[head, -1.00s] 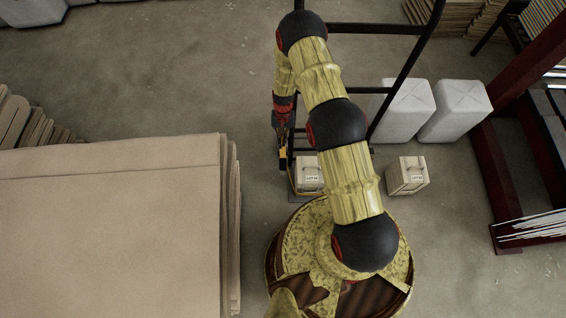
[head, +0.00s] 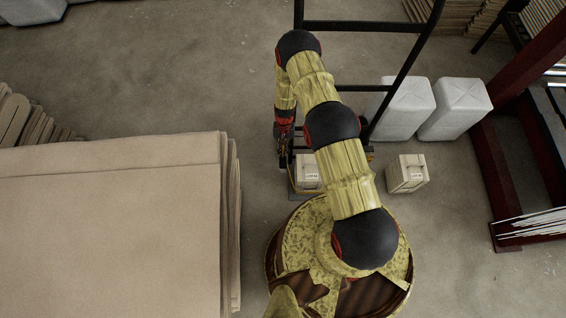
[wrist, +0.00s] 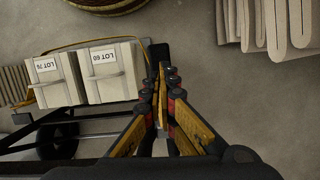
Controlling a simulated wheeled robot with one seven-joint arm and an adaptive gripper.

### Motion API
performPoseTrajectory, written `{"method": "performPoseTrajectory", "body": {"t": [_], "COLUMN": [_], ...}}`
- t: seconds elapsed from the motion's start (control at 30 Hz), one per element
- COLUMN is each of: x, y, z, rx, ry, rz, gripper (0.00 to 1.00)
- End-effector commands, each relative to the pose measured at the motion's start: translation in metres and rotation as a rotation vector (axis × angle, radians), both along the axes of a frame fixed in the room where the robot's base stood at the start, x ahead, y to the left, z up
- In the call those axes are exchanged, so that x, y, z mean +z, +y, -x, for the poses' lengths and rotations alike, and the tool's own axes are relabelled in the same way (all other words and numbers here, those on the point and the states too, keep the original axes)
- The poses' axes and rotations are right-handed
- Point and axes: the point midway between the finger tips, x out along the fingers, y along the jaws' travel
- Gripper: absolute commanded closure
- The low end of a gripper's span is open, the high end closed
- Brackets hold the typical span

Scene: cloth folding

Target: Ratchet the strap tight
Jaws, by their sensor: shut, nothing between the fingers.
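My gripper (wrist: 162,76) is shut with nothing between its fingers. In the wrist view its tips are beside a dark upright part (wrist: 158,56), possibly the ratchet; I cannot tell whether they touch it. A thin yellow-orange strap (wrist: 88,43) runs along the far side of two pale boxes, labelled LOT 60 (wrist: 108,77) and LOT 76 (wrist: 57,80), left of the gripper. In the head view my gripper (head: 285,158) is at the left side of a black-framed cart (head: 361,88), next to a labelled box (head: 308,173). My arm hides part of the cart.
Another pale box (head: 407,174) stands right of the cart. Two white blocks (head: 402,108) lie behind it. A large stack of tan sheets (head: 110,225) fills the left, and a dark red rack (head: 497,170) stands at right. Bare floor lies between the stack and cart.

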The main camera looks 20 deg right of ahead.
Motion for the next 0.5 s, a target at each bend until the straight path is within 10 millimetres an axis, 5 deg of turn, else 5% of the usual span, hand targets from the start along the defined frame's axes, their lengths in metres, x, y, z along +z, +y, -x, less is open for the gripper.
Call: {"method": "performPoseTrajectory", "body": {"t": [0.2, 0.5], "x": [-0.029, -0.046], "y": [0.003, 0.005], "z": [0.008, 0.011], "rx": [0.0, 0.0], "ry": [0.002, 0.0], "rz": [0.0, 0.0], "gripper": [1.0, 1.0]}}
